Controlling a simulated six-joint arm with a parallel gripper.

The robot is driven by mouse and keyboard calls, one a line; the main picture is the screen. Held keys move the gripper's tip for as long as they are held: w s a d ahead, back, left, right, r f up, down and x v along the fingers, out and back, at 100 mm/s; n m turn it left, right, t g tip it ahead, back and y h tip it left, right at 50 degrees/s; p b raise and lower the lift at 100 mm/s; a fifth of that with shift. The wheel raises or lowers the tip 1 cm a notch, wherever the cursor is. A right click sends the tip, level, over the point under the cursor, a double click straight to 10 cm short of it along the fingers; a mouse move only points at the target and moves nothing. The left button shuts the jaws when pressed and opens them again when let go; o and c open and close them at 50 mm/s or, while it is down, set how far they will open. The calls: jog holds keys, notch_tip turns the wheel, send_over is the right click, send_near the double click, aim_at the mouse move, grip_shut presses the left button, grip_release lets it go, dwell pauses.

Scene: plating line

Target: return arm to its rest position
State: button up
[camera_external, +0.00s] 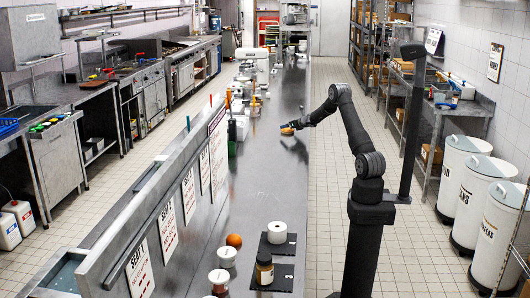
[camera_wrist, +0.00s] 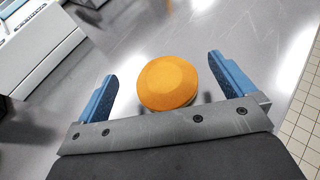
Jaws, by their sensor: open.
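My arm (camera_external: 345,115) reaches away over the steel counter in the external view, bent at the elbow and not folded in. My gripper (camera_external: 296,127) is low, close to the counter top. In the wrist view my gripper (camera_wrist: 162,70) is open, its two blue fingers wide apart. A round orange-yellow thing (camera_wrist: 168,82) is between the fingers, with a gap on both sides. It also shows at the gripper's end in the external view (camera_external: 287,130). Its underside is hidden, so I cannot tell what it rests on.
The long steel counter (camera_external: 255,185) is bare around the middle. A shelf with hanging sheets (camera_external: 165,215) edges its left side. An orange ball (camera_external: 235,241), a jar (camera_external: 264,269), a white roll (camera_external: 277,232) and cups stand at the near end. White bins (camera_external: 480,200) stand right.

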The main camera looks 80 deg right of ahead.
jog(key=s+r, duration=0.7)
jog(key=s, duration=0.4)
jog(key=w+a+n+t+y, duration=0.2)
jog(key=w+a+n+y, duration=0.1)
jog(key=w+a, duration=0.75)
jog(key=w+a+n+t+y, duration=0.2)
jog(key=w+a+n+y, duration=0.2)
jog(key=w+a, duration=0.65)
jog(key=w+a+n+y, duration=0.2)
jog(key=a+n+y, duration=0.1)
jog(key=a, duration=1.2)
jog(key=w+a+n+g+y, duration=0.1)
jog(key=a+n+y, duration=0.2)
jog(key=a, duration=1.3)
jog(key=shift+w+a+r+y, duration=0.2)
jog(key=shift+w+y, duration=0.15)
jog(key=shift+y, duration=0.45)
